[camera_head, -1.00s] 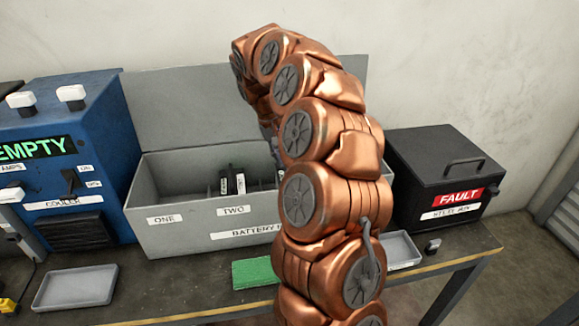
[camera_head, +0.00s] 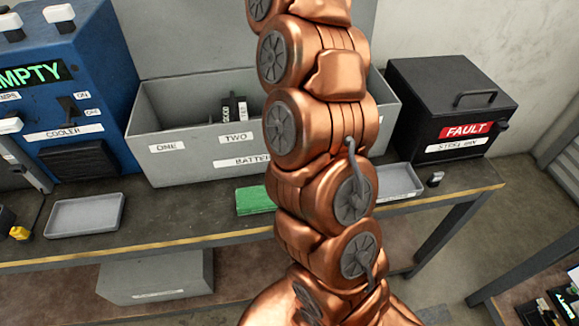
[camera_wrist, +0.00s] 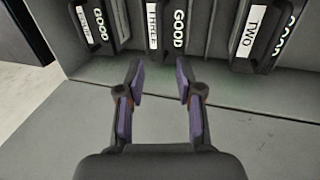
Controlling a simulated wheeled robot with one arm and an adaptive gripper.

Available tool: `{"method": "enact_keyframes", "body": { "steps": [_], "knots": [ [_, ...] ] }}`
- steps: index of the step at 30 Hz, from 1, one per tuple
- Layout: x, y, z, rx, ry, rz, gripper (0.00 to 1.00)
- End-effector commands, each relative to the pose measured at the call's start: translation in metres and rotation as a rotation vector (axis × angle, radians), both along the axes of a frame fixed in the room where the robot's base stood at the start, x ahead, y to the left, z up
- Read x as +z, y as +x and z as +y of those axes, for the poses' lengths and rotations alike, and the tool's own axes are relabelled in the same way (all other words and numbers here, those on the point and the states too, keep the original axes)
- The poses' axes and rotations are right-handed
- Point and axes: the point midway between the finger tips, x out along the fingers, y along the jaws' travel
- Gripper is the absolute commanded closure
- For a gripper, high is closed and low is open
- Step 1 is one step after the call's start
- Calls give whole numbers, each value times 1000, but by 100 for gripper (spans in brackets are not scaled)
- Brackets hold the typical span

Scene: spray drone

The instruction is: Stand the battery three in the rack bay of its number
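Battery three (camera_wrist: 170,28) is a dark block with a white THREE label and the word GOOD. It stands in the grey rack in the wrist view, beyond my fingertips. My gripper (camera_wrist: 160,72) is open, with its two purple-padded fingers apart and nothing between them. Battery two (camera_wrist: 262,32) stands to the right, and another labelled battery (camera_wrist: 98,22) stands to the left. In the head view the grey battery rack (camera_head: 190,150) shows bay labels ONE and TWO; my arm hides its right part and my gripper is out of sight.
A blue cooler unit (camera_head: 70,100) stands left of the rack and a black FAULT bin (camera_head: 450,105) right of it. A grey tray (camera_head: 85,214), a green block (camera_head: 254,200) and a second tray (camera_head: 400,182) lie along the bench front. A grey box (camera_head: 155,280) is below the bench.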

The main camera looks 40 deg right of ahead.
Motion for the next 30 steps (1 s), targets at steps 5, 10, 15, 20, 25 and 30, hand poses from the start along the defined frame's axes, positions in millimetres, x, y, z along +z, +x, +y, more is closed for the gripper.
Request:
{"method": "enact_keyframes", "body": {
  "steps": [5,10,15,20,25,30],
  "knots": [
    [2,-9,18,58,18,0,64],
    [1,-31,54,169,59,3,64],
    [-3,-63,91,270,98,12,64],
    [-12,-98,121,346,135,24,64],
    [-25,-140,148,408,170,36,64],
    [-42,-188,171,446,207,56,64]
  ]
}}
